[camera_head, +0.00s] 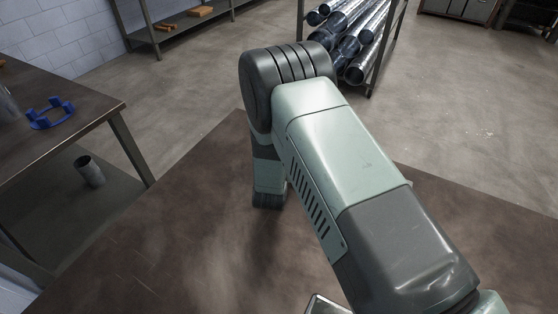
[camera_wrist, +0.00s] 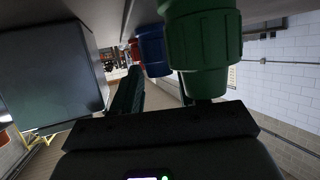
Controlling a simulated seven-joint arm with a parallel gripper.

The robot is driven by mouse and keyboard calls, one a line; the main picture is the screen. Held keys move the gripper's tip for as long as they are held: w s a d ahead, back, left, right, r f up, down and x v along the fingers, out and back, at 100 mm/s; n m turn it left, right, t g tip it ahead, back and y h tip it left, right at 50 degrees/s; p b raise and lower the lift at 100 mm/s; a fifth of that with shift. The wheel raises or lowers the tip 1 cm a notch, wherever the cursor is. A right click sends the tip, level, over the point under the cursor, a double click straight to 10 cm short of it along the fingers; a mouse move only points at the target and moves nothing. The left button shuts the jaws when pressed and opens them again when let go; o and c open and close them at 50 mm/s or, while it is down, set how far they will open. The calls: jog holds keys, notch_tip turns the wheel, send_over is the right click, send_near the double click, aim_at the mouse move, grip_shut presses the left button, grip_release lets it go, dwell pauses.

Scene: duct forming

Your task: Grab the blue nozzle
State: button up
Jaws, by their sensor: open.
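The blue nozzle (camera_wrist: 152,50) shows near the top middle of the wrist view, beyond and partly behind a larger green fitting (camera_wrist: 205,50). My gripper (camera_wrist: 160,80) is open and empty, its dark fingers pointing away from the wrist camera. The left finger is plain to see; the right one is mostly hidden by the green fitting. The blue nozzle lies ahead of the fingers, apart from them as far as I can tell. In the head view my arm bends downward and hides my gripper and the nozzle.
A small red thing (camera_wrist: 135,47) shows beyond the nozzle. A large dark box-like shape (camera_wrist: 50,75) fills the wrist view's left. In the head view, a side table (camera_head: 70,90) bears a blue ring-shaped piece (camera_head: 50,113); metal pipes (camera_head: 350,35) lie on a rack behind.

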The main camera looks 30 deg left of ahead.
jog(key=shift+w+a+f, duration=0.1)
jog(key=shift+w, duration=0.15)
jog(key=c, duration=0.6)
jog(key=shift+c, duration=0.2)
